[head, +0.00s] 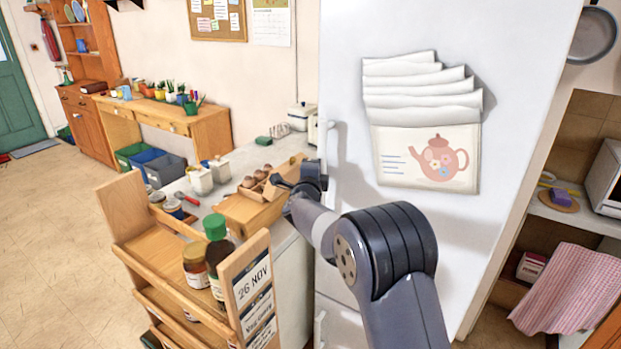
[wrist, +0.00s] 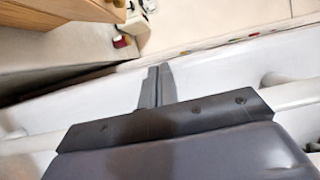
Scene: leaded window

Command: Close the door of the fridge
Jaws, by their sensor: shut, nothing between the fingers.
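The white fridge (head: 425,235) fills the middle right of the head view, with a paper holder bearing a teapot picture (head: 430,157) on its face. A pale handle (head: 334,140) shows at its left edge, with another lower down. I cannot tell how far the door stands open. My gripper (head: 279,182) is beside that left edge, over the counter, with my arm crossing in front of the white face. In the wrist view, my gripper (wrist: 156,84) has its two fingers together and empty, against a pale white surface. Whether they touch it is unclear.
A wooden rack with jars (head: 195,266) stands at the front left. A shelf with a striped cloth (head: 573,290) is at the right. Open floor lies at the far left.

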